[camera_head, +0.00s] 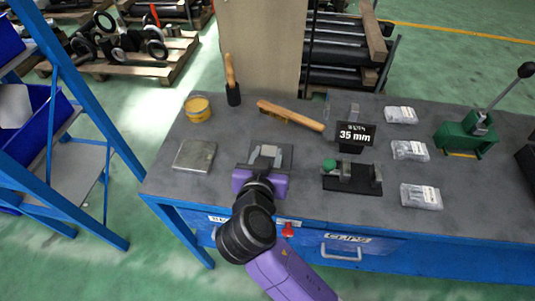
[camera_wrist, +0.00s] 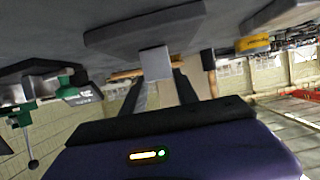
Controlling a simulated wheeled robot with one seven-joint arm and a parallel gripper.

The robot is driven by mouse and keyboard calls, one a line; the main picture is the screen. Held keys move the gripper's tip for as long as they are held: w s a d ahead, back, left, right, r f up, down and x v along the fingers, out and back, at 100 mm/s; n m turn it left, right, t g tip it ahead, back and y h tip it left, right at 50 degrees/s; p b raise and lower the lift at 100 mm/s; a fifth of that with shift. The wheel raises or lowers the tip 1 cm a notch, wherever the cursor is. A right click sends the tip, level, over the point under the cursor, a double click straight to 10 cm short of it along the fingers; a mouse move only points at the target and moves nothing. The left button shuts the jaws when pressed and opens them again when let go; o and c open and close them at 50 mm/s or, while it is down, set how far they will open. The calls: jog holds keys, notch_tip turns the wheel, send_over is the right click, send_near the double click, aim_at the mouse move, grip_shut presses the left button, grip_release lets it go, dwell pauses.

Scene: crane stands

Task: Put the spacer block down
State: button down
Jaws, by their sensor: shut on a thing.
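The spacer block is a small light-grey metal piece. It is between the fingers of my gripper (camera_head: 266,157) in the head view, and its square face (camera_wrist: 155,62) shows in the wrist view. My gripper (camera_wrist: 160,90) is shut on it. A flat dark plate (camera_head: 286,153) lies on the bench at the gripper, and it also shows in the wrist view (camera_wrist: 115,38). The block is over or against this plate; I cannot tell whether it touches.
The grey bench (camera_head: 240,125) holds a metal plate (camera_head: 194,156) and yellow tin (camera_head: 198,109) at left, a wooden-handled brush (camera_head: 290,115) behind, and a "35 mm" sign (camera_head: 355,134) and green-knobbed fixture (camera_head: 352,178) at right. Bags (camera_head: 410,150) and a green lever press (camera_head: 468,138) stand farther right.

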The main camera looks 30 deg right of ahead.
jog(key=shift+f, duration=0.15)
jog(key=c, duration=0.9)
grip_release()
jog(key=v, duration=0.6)
jog(key=b+v, duration=0.1)
jog(key=v, duration=0.5)
jog(key=shift+r, duration=0.25)
